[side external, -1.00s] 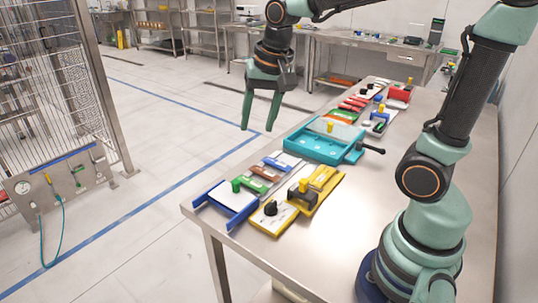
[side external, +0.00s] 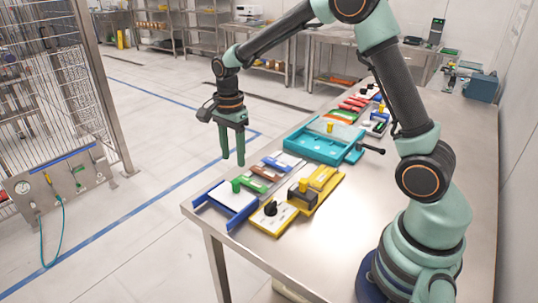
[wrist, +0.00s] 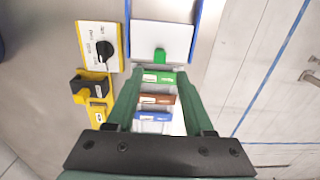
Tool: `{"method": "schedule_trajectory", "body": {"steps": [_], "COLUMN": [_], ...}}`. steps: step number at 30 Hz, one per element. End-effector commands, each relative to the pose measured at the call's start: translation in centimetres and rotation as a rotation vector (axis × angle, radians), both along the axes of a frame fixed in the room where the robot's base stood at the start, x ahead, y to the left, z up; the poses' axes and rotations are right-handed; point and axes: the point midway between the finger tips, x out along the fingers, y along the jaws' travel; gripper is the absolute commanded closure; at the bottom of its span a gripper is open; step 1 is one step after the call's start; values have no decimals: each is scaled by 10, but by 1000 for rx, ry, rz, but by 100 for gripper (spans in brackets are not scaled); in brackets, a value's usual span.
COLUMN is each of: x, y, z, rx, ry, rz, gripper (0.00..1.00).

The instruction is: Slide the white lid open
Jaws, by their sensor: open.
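The white lid (side external: 232,197) lies in a blue frame at the table's near left corner. A green knob (side external: 236,186) stands on it. In the wrist view the lid (wrist: 160,32) is at the top centre, with the green knob (wrist: 160,55) at its lower edge. My gripper (side external: 233,160) points down, open and empty, above the lid's area and apart from the knob. In the wrist view my gripper (wrist: 158,76) shows its two fingers on either side of coloured modules (wrist: 155,99), below the knob.
Green, brown and blue modules lie in a row beside the lid. A yellow-edged panel (wrist: 82,45) with a black dial and a yellow unit (wrist: 92,85) stand alongside. A teal tray (side external: 322,150) with a black handle stands farther back. The table's right side is clear.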

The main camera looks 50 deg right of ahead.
Motion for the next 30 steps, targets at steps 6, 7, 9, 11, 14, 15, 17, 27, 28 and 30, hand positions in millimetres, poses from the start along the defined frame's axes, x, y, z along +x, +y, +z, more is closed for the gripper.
{"method": "schedule_trajectory", "body": {"steps": [6, 7, 9, 11, 14, 15, 17, 27, 28, 30], "x": [-1, -1, -1, -1, -1, -1, -1, 0, 0, 0], "y": [0, 0, 0, 0, 0, 0, 0, 0, 0, 0], "z": [-45, -49, -60, -68, -77, -79, -82, -83, -83, -83], "rx": [0, 0, 0, 0, 0, 0, 0, 0, 0, 0], "ry": [5, 4, 4, 3, 2, 1, 1, 0, 0, 0], "rz": [2, 2, 2, 2, 2, 2, 2, 2, 2, 2], "gripper": [48, 48, 48, 48, 48, 48, 48, 59, 70, 97]}}
